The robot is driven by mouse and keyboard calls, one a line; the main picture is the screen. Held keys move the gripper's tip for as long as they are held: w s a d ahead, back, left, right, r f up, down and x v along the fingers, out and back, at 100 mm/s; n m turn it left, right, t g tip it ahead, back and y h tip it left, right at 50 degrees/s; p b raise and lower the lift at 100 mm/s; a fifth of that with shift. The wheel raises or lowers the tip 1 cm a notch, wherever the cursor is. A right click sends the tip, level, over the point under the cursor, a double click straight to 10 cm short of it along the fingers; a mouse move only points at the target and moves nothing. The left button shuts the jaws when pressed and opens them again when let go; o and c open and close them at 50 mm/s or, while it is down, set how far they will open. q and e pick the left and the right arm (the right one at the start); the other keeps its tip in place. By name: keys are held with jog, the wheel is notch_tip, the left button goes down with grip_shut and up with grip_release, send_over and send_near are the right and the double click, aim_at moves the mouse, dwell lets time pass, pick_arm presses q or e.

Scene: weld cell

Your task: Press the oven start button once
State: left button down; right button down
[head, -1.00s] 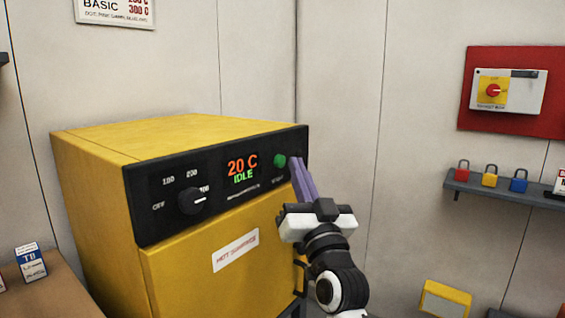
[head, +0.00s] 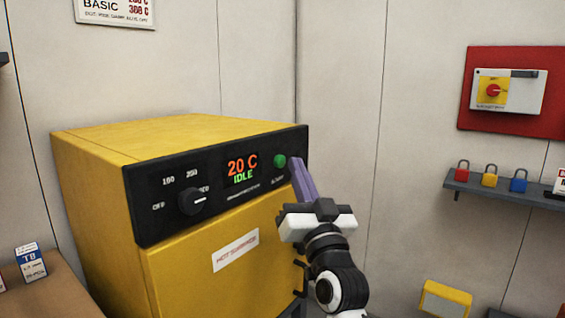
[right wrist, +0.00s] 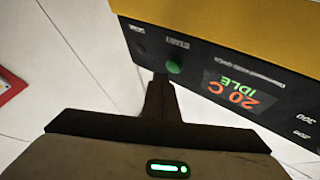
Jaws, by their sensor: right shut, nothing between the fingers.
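The yellow oven (head: 190,245) stands at the left of centre with a black control panel. Its green start button (head: 280,161) is at the panel's right end, and it also shows in the right wrist view (right wrist: 174,67). The display (head: 242,168) reads 20 C and IDLE. A black dial (head: 194,201) is at the panel's left. My right gripper (head: 298,162) is shut and empty, with its purple fingers pointing up just right of the button. In the right wrist view the fingertips (right wrist: 160,78) are close beside the button; contact cannot be told. My left gripper is not in view.
A shelf (head: 510,194) with red, yellow and blue padlocks is on the right wall, below a red board (head: 552,115) with a rotary switch. A box marked T8 (head: 31,263) stands on a brown surface at the lower left.

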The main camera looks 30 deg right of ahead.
jog(key=shift+w, duration=0.15)
jog(key=shift+w+a, duration=0.2)
jog(key=shift+w, duration=0.05)
jog(key=shift+w+a+p, duration=0.2)
jog(key=shift+w+p, duration=0.1)
jog(key=shift+w, duration=0.2)
dwell(0.7)
jog(key=shift+s, duration=0.1)
dwell(0.3)
jog(key=shift+s+d+p, duration=0.3)
jog(key=shift+s+d, duration=0.05)
jog(key=shift+s, duration=0.45)
